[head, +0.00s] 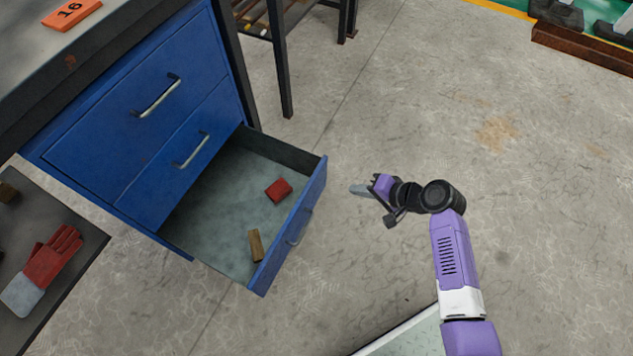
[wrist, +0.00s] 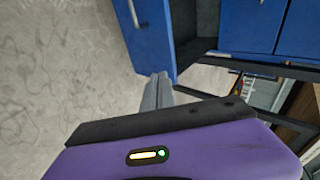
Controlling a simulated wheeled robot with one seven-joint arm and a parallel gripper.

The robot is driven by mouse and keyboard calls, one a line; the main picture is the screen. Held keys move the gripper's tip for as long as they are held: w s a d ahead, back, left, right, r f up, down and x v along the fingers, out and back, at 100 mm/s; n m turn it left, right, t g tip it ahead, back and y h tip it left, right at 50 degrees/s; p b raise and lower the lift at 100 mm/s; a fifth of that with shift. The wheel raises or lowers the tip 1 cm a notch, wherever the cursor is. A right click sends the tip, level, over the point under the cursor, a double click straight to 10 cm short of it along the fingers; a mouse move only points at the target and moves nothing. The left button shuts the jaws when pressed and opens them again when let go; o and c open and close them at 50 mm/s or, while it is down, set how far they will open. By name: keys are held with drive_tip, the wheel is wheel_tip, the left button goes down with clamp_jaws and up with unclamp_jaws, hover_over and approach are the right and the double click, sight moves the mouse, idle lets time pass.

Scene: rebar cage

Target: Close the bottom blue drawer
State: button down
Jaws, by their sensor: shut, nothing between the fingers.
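The bottom blue drawer (head: 285,236) is pulled well out of the blue cabinet (head: 130,110) in the head view. A red block (head: 278,189) and a brown block (head: 255,245) lie inside it. Its metal handle (head: 299,228) is on the outer front face. My gripper (head: 358,190) is shut and empty, a short way to the right of the drawer front, with its fingers pointing toward it. In the wrist view, the fingertips (wrist: 158,80) appear close to the blue drawer front (wrist: 147,38). I cannot tell whether they touch there.
Two upper drawers (head: 150,95) of the cabinet are shut. A dark shelf or cart (head: 75,270) with a red glove (head: 52,256) stands at the lower left. A dark metal table leg (head: 281,70) stands behind the cabinet.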

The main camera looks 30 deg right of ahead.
drive_tip(key=s+a+y, duration=0.1)
drive_tip(key=a, duration=0.1)
drive_tip(key=g+b, duration=0.1)
drive_tip(key=b, duration=0.4)
approach(308, 193)
drive_tip(key=shift+x, duration=2.9)
drive_tip(key=shift+w+a, duration=0.1)
